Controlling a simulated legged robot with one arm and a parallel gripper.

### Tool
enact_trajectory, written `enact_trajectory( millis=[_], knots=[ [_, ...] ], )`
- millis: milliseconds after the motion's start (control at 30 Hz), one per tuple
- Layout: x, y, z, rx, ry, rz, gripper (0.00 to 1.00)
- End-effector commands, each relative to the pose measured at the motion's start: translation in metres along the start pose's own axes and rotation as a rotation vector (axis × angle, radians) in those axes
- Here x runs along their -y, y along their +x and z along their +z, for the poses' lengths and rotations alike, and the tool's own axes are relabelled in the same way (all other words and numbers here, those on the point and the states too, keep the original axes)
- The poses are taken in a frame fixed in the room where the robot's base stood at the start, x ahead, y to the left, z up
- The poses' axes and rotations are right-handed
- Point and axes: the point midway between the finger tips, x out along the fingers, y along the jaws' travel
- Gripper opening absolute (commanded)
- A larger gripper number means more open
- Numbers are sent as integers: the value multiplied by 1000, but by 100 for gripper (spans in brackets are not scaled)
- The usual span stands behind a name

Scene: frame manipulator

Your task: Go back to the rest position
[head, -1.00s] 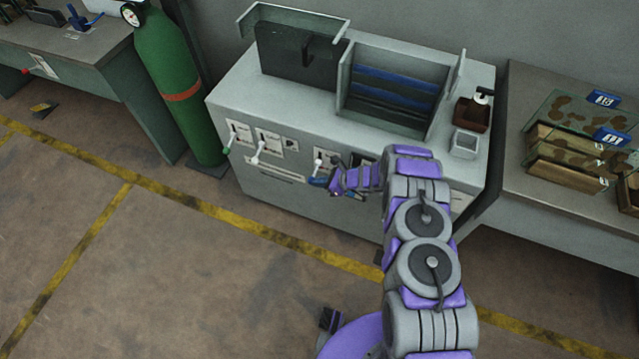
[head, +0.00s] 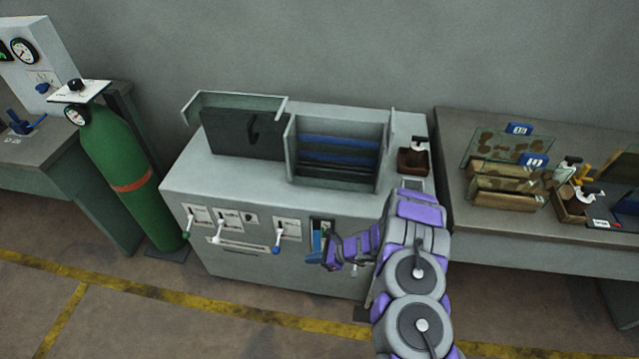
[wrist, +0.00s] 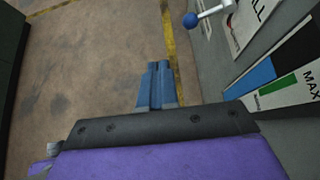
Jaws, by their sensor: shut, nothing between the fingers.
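My gripper (head: 316,257) is at the front of the grey machine cabinet (head: 230,187), at the height of its row of levers. In the wrist view its two blue fingers (wrist: 157,82) are together with nothing between them. They point along the cabinet's front over the floor. A blue-knobbed lever (head: 277,247) is just left of the gripper; it also shows in the wrist view (wrist: 192,19), apart from the fingers. My arm hides the right part of the cabinet front.
A green gas cylinder (head: 118,160) stands left of the cabinet. A white-knobbed lever (head: 217,236) and a green-knobbed lever (head: 187,232) stick out further left. A table with boxes (head: 450,225) stands close on the right. The floor (head: 150,335) in front is open, with yellow lines.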

Motion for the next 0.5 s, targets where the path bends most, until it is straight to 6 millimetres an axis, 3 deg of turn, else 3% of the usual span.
enact_trajectory(
  millis=[167,267,500],
  knots=[
    [0,-1,2,1,-5,1,0],
    [0,-5,16,11,-33,12,0],
    [-12,-41,96,56,-227,88,0]
  ],
)
